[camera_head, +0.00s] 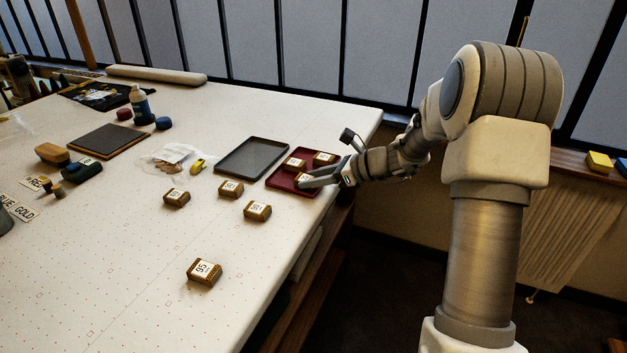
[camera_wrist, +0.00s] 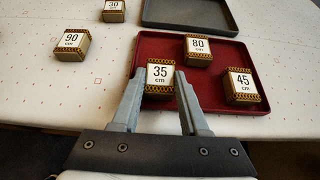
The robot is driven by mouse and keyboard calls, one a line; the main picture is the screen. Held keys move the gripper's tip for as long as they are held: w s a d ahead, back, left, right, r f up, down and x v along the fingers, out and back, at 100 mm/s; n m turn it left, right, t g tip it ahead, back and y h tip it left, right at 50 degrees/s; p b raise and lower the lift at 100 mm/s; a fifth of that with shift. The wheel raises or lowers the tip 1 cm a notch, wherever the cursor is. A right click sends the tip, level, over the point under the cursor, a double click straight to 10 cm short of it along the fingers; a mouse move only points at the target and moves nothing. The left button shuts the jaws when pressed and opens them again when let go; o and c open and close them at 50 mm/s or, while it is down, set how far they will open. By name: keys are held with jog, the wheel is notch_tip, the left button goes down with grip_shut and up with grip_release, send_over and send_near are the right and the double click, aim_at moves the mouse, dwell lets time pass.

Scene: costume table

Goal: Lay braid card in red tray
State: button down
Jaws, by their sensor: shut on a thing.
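The red tray (camera_head: 277,183) lies near the table's right edge; its rim and floor also show in the wrist view (camera_wrist: 215,106). My gripper (camera_head: 306,181) reaches over the tray from the right. In the wrist view its two fingers (camera_wrist: 160,100) are shut on a braid card marked 35 cm (camera_wrist: 160,76), one finger on each side. The card is over the tray's near left part; I cannot tell whether it touches the floor. Braid cards marked 80 cm (camera_wrist: 198,50) and 45 cm (camera_wrist: 241,86) sit in the tray, apart from the held card.
A dark grey tray (camera_head: 252,158) lies left of the red tray. Several braid cards stand on the table, including a 95 (camera_head: 204,271), a 90 cm (camera_wrist: 72,45) and a 30 cm (camera_wrist: 114,10). A yellow item (camera_head: 198,165) lies left of the grey tray.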

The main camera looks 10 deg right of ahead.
jog(key=shift+r, duration=0.1)
jog(key=c, duration=0.7)
grip_release()
jog(key=shift+d+r, duration=0.1)
jog(key=shift+r, duration=0.05)
jog(key=p+v, duration=0.1)
jog(key=v, duration=1)
jog(key=shift+s+d+p, duration=0.3)
jog(key=shift+p, duration=0.1)
